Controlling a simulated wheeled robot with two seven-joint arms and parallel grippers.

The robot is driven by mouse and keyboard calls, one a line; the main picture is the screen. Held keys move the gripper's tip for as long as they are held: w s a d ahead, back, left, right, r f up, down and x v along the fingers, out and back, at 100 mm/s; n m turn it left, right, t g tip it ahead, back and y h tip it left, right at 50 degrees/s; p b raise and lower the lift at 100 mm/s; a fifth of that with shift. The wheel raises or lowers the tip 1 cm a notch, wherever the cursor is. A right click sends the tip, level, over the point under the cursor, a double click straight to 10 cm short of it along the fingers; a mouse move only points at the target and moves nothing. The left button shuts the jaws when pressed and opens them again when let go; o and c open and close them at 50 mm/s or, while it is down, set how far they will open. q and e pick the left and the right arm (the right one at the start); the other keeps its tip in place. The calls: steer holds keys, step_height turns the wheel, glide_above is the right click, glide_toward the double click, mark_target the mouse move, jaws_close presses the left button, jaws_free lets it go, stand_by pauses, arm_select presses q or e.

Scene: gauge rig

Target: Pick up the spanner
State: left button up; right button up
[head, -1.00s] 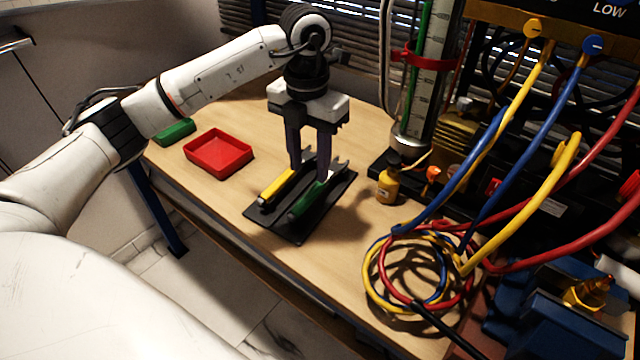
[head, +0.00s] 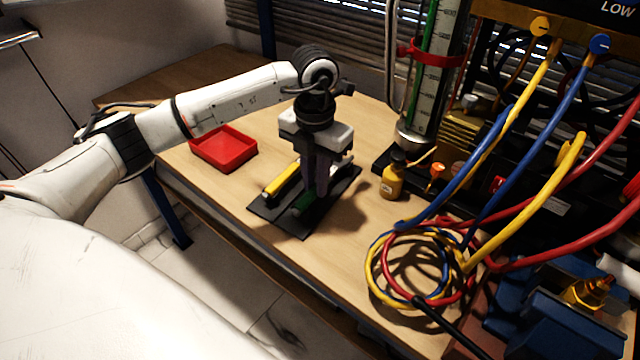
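Which one is a spanner is hard to tell. My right gripper is not in view.
A red tray (head: 224,150) stands left of the mat. A small yellow bottle (head: 391,182) stands close on the right. Coiled hoses (head: 420,270) and a blue vice (head: 560,325) fill the front right. Some bare wood lies between mat and hoses.

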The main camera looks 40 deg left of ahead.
arm_select(q)
jaws_close()
steer(key=shift+r, duration=0.2)
step_height(320, 180, up, 10)
steer(key=shift+f, duration=0.15)
stand_by(0.5)
